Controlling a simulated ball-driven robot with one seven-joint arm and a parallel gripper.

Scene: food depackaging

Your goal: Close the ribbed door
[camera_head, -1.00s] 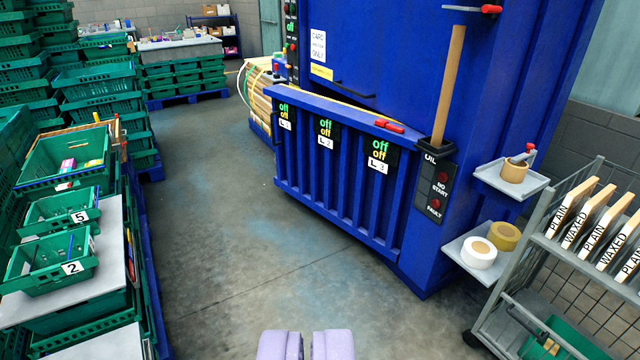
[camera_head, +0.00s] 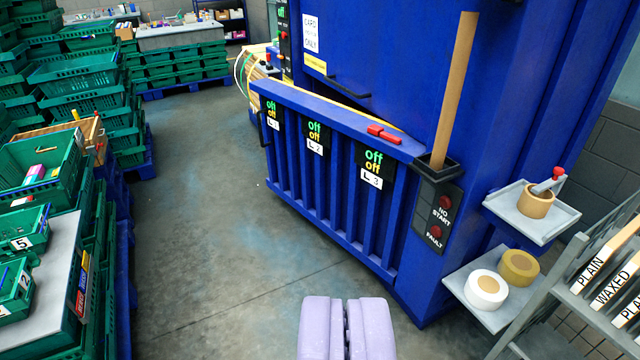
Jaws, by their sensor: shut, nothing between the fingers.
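The ribbed door (camera_head: 327,203) is a blue panel with vertical ribs, low on the front of the big blue machine (camera_head: 385,50). It stands swung out at its left end, with a gap behind its top edge, and its right end meets the machine by the control panel. A dark handle (camera_head: 262,127) shows at its left end. Labels L1, L2 and L3 with "off" displays are on its face. My gripper (camera_head: 346,308) is pale lilac, shut and empty, over the floor in front of the door and apart from it.
Stacked green crates (camera_head: 90,95) and a bench with small bins line the left. At the right are a shelf with tape rolls (camera_head: 488,288) and a rack of boards (camera_head: 605,290). The grey floor (camera_head: 200,200) between is clear.

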